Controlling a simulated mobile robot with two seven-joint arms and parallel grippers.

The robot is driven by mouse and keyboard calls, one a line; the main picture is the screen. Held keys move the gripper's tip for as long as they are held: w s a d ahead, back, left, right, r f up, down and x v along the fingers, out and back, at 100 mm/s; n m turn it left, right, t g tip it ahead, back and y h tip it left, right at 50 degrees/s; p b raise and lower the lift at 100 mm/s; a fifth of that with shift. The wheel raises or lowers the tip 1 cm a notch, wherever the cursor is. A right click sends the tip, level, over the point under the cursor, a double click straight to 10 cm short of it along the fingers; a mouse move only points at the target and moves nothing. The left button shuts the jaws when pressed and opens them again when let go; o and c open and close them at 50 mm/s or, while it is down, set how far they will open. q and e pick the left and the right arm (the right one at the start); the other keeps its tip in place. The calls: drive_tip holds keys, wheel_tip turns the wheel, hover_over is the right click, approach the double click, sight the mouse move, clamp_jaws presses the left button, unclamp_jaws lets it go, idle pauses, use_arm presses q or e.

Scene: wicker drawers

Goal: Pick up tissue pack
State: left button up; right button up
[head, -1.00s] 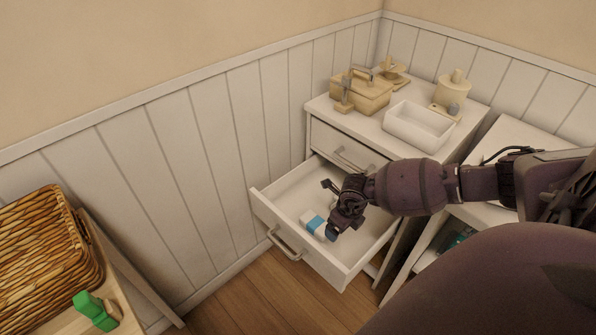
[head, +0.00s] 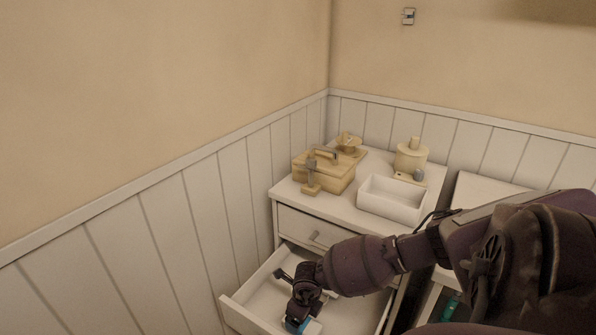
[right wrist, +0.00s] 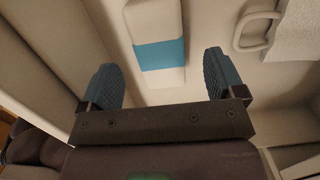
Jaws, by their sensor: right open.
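The tissue pack (right wrist: 159,50), white with a blue band, lies in the open drawer (head: 350,310). In the right wrist view it runs down from the top edge toward the space between the two fingers. In the head view only a small part of the pack (head: 313,327) shows at the bottom edge, mostly hidden by my right gripper. My right gripper (right wrist: 160,80) is open, with a blue-grey finger on each side of the pack's line and a gap to it on both sides. It holds nothing. My left gripper is out of view.
The white cabinet (head: 296,198) carries a wooden box (head: 325,175), a white tray (head: 392,205) and a lidded canister (head: 411,157). A closed drawer sits above the open one. A panelled wall (head: 180,245) stands at the left.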

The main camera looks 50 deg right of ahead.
drive_tip(key=shift+f, duration=0.2)
drive_tip(key=f, duration=0.1)
drive_tip(key=f+b, duration=0.1)
drive_tip(key=f, duration=0.1)
drive_tip(key=f+b, duration=0.1)
drive_tip(key=shift+s+f, duration=0.2)
drive_tip(key=shift+s, duration=0.15)
drive_tip(key=shift+w+f, duration=0.1)
drive_tip(key=shift+f, duration=0.2)
drive_tip(key=shift+w+r, duration=0.15)
drive_tip(key=c, duration=1)
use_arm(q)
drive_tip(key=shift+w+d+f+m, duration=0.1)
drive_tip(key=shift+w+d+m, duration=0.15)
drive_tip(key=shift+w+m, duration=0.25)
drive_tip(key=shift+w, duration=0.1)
